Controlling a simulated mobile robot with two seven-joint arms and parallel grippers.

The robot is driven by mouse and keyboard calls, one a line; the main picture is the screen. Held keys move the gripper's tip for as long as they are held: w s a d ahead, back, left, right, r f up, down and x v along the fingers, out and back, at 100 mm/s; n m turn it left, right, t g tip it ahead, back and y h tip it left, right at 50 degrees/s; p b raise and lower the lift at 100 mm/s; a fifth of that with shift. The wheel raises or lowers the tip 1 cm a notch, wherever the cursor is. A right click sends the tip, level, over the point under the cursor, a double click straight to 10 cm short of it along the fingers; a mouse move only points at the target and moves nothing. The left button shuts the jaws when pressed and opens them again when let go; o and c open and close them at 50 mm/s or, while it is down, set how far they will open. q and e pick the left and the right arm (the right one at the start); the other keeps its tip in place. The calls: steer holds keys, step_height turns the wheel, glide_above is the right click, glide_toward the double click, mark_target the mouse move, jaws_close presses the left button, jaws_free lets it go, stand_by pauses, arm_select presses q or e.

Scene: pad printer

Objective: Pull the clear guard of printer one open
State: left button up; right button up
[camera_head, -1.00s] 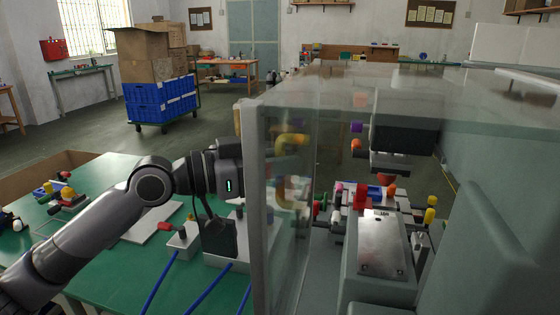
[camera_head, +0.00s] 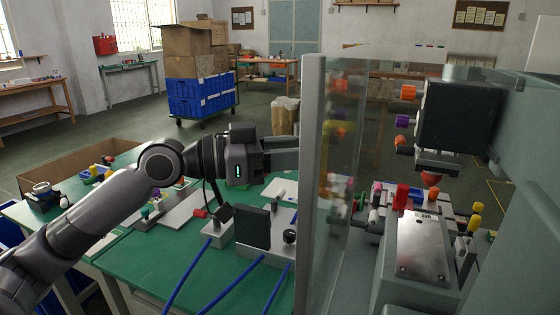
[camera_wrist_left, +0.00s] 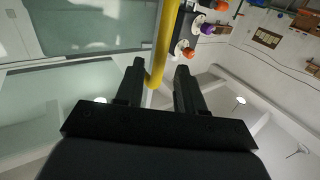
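The clear guard (camera_head: 340,170) of the printer stands upright in the head view, with a pale frame post (camera_head: 312,170) along its near edge. Yellow shapes show hazily through the pane. In the left wrist view a yellow handle bar (camera_wrist_left: 165,40) comes down between the fingers of my left gripper (camera_wrist_left: 160,66). The fingers are apart; the bar lies nearer the left finger, with a gap beside the right one. In the head view my left gripper (camera_head: 285,152) reaches to the frame post, which hides its fingertips. My right gripper is not in view.
The printer's dark head (camera_head: 458,115) hangs above a metal plate (camera_head: 422,245) and colored knobs. A green table (camera_head: 150,265) with small devices and blue cables lies below my left arm. Blue crates with cartons (camera_head: 200,95) stand farther back on open floor.

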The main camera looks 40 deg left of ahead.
arm_select(q)
steer(key=shift+b+v, duration=0.65)
steer(key=shift+v, duration=0.75)
